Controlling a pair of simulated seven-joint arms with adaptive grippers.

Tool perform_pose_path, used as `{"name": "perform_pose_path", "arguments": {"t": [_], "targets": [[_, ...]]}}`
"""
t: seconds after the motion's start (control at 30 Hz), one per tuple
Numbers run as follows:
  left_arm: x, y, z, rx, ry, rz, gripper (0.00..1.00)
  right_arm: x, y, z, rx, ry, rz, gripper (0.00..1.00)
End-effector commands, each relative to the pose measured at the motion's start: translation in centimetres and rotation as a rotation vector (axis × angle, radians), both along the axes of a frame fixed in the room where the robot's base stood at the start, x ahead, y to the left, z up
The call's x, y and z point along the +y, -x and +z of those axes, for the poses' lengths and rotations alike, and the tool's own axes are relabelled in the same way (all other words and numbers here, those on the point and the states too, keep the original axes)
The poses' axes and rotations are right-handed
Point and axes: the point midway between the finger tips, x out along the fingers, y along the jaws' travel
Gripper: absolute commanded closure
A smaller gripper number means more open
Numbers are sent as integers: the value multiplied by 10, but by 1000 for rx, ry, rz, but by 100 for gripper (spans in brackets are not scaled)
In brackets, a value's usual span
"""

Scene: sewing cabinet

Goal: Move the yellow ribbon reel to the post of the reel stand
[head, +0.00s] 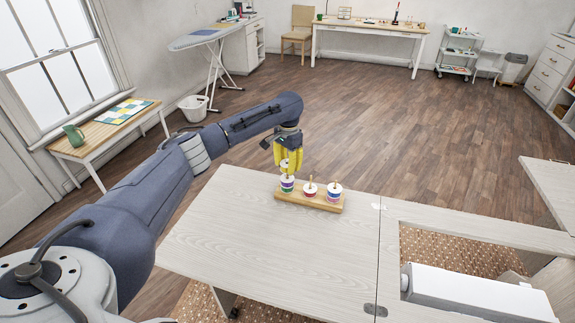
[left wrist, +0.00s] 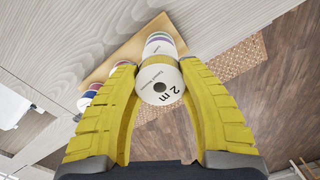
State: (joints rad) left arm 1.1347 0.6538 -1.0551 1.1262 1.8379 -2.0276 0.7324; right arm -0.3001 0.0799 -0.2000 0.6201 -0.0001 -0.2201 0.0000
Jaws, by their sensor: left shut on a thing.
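My left gripper (head: 287,160) has yellow fingers and is over the left end of the wooden reel stand (head: 325,207). It is shut on a reel, which I take for the yellow ribbon reel; its white face marked "2 m" shows in the left wrist view (left wrist: 160,86), between the fingertips. The fingers hide most of it in the head view. Just below it, the left post bears reels with green and purple bands (head: 287,184). I cannot tell whether the held reel touches them or is around the post tip. My right gripper is not in view.
A red-banded reel (head: 310,190) sits on the middle post and a blue and purple reel (head: 334,192) on the right post. The pale cabinet top (head: 270,250) is clear in front. A white machine (head: 480,292) lies in the opening at right.

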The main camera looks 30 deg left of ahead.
Motion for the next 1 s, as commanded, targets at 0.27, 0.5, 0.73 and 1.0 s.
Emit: {"name": "perform_pose_path", "arguments": {"t": [0.27, 0.5, 0.73, 1.0], "targets": [[0, 0, -3, 1, 0, 0, 83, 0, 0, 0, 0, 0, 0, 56], [0, 0, -8, 1, 0, -1, 83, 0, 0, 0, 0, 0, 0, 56], [0, 0, -12, 0, 1, 0, 83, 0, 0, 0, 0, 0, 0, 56], [0, 0, -18, 0, 0, 1, 83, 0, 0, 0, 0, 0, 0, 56]]}}
